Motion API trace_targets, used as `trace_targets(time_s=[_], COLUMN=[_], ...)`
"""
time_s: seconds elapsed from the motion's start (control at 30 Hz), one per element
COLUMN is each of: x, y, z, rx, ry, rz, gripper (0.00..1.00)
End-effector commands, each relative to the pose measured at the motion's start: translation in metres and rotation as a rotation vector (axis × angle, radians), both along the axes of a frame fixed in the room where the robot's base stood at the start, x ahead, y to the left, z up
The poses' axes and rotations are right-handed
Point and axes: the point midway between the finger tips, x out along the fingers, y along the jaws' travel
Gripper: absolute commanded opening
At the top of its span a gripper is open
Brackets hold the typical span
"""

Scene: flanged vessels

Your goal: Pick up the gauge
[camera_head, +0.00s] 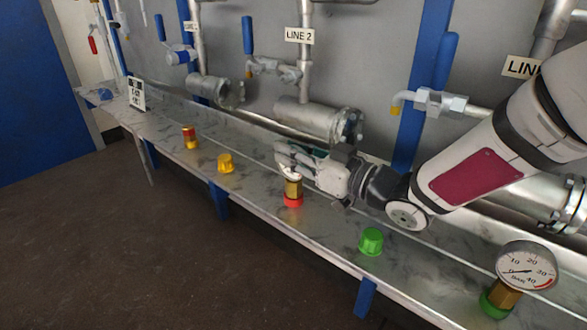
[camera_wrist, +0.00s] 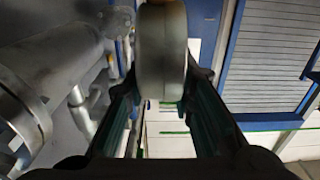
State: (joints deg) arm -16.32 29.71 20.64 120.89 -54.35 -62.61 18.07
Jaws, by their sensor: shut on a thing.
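My gripper (camera_head: 287,160) is over the bench near its middle, its fingers shut on a gauge. The gauge's brass stem (camera_head: 293,187) shows below the fingers, above a red base (camera_head: 293,201); its dial face is mostly hidden by the gripper. In the wrist view the gauge's rounded grey body (camera_wrist: 162,50) is edge-on between the two fingers. I cannot tell whether the red base touches the bench. A second gauge (camera_head: 525,267), with a white dial and brass stem on a green base, stands at the right front of the bench.
The long metal bench (camera_head: 330,235) also bears a green cap (camera_head: 371,241), a yellow cap (camera_head: 225,163) and a red-and-yellow piece (camera_head: 190,137). Flanged vessels (camera_head: 305,117) and pipes line the wall behind. A small marked sign (camera_head: 137,94) stands at the far left.

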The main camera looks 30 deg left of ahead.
Motion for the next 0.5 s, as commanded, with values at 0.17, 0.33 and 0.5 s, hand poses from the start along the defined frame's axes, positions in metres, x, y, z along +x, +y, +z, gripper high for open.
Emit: trace_targets(time_s=[0.17,0.33,0.5], x=[0.000,0.000,0.000], y=[0.000,0.000,0.000], z=[0.001,0.009,0.027], rx=[0.001,0.001,0.003], ry=[-0.001,-0.001,-0.002], rz=[0.000,0.000,0.000], gripper=[0.00,0.00,0.00])
